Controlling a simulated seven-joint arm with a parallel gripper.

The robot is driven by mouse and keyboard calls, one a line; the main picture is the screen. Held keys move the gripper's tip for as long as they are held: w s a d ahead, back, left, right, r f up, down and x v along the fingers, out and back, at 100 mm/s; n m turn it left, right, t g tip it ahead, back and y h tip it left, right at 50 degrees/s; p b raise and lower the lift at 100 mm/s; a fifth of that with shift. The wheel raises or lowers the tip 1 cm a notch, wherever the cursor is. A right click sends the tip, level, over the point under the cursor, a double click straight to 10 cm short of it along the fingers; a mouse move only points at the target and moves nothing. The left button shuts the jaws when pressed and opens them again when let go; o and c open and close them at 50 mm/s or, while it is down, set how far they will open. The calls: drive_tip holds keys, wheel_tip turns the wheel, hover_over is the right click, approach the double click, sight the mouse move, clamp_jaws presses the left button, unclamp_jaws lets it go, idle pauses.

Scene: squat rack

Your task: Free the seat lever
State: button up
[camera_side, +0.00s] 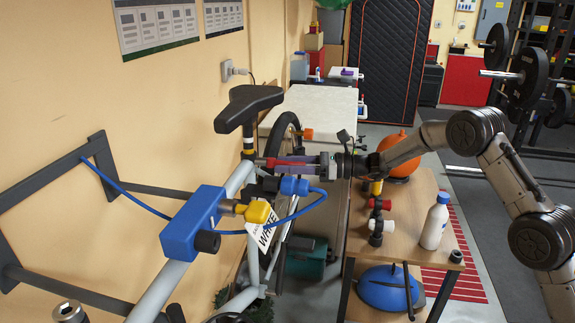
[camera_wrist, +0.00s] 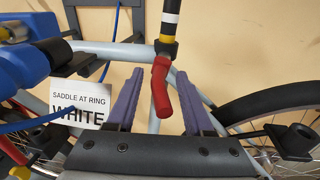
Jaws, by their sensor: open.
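The seat lever (camera_wrist: 161,88) is red and hangs from the clamp at the foot of the seat post (camera_wrist: 168,25) in the wrist view. My gripper (camera_wrist: 160,82) is open, with one purple finger on each side of the lever and visible gaps to both. In the side view my gripper (camera_side: 275,162) reaches in from the right at the post's foot, and only a bit of red shows there. The black saddle (camera_side: 247,106) sits on top of the post, which has yellow, white and black bands. A tag (camera_wrist: 82,105) reads "SADDLE AT RING WHITE".
A wooden table (camera_side: 405,225) holds a white bottle (camera_side: 433,222) and an orange helmet-like object (camera_side: 397,150). The wall is close behind the bike.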

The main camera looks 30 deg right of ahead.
drive_tip(key=v, duration=1.3)
drive_tip(key=shift+s+d, duration=0.3)
drive_tip(key=s+a+r+n+y, duration=0.1)
drive_tip(key=a+r+n, duration=0.1)
drive_tip(key=a+r, duration=0.35)
drive_tip(key=s+a+r+n+g+h, duration=0.1)
drive_tip(key=s+a+r+n+g, duration=0.3)
drive_tip(key=s, duration=0.5)
drive_tip(key=s+a+r+n+g+h, duration=0.1)
drive_tip(key=s+a+r+n+g, duration=0.1)
drive_tip(key=s+a+r+n, duration=0.55)
drive_tip(key=s+d+f+n+h, duration=0.2)
drive_tip(key=s+f+h, duration=0.15)
drive_tip(key=s, duration=0.45)
drive_tip(key=s+d+f+n+h, duration=0.15)
drive_tip(key=s+f, duration=0.25)
drive_tip(key=s, duration=0.4)
drive_tip(key=s+d+f+n+h, duration=0.3)
drive_tip(key=d+n+h, duration=0.1)
drive_tip(key=d, duration=0.2)
drive_tip(key=s+d+f+n+t+h, duration=0.1)
drive_tip(key=s+d+f+n+h, duration=0.2)
drive_tip(key=d+f+n+h, duration=0.1)
drive_tip(key=shift+d+n, duration=0.5)
drive_tip(key=shift+d, duration=0.45)
